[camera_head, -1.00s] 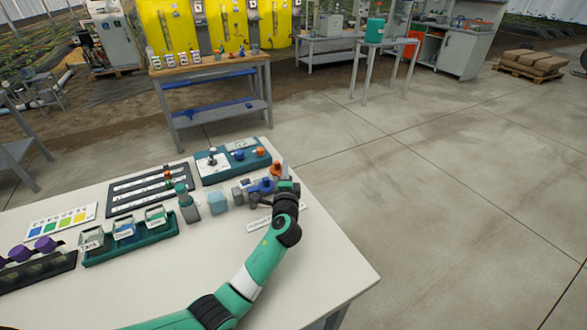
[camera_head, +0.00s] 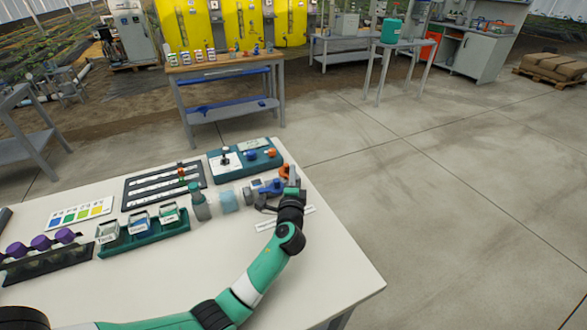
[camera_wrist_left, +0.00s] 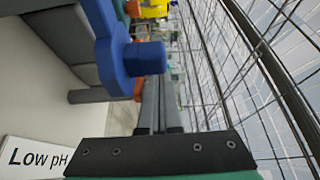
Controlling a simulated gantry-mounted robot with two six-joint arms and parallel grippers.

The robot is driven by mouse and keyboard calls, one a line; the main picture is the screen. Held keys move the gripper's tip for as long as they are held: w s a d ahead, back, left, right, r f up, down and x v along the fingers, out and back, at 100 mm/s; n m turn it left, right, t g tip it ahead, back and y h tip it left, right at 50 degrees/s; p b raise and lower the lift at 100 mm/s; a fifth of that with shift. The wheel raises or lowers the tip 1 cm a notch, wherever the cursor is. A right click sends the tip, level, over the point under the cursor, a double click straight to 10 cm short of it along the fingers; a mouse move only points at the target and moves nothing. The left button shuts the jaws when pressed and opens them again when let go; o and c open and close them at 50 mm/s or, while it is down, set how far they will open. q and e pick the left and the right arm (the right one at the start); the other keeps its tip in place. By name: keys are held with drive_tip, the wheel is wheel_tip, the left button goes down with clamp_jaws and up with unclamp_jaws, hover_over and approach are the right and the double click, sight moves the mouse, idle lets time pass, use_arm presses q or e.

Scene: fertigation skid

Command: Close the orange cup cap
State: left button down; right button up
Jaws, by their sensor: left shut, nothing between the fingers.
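An orange part (camera_head: 284,171), which I take to be the orange cup cap, is at the right end of the row of devices, near the table's far right edge. It is small and partly hidden, so I cannot tell how its lid stands. A blue part (camera_head: 271,187) is just left of it. My left gripper (camera_head: 294,174) is shut and empty, close beside the orange part on its right. In the left wrist view, the gripper's fingers (camera_wrist_left: 160,88) lie right of the blue part (camera_wrist_left: 115,50), with orange (camera_wrist_left: 151,53) showing behind it. I cannot tell whether they touch. My right gripper is out of view.
A "Low pH" label (camera_wrist_left: 35,156) lies on the white table (camera_head: 310,265). A teal panel with knobs (camera_head: 245,160) sits behind. The table's front right is clear.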

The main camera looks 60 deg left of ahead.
use_arm(q)
drive_tip(key=p+v, duration=0.2)
drive_tip(key=v, duration=0.7)
drive_tip(key=shift+s+d, duration=0.1)
drive_tip(key=shift+d, duration=0.15)
drive_tip(key=shift+s+d+f+p, duration=0.1)
drive_tip(key=shift+s+d+p, duration=0.2)
drive_tip(key=shift+d, duration=0.05)
drive_tip(key=shift+w, duration=0.1)
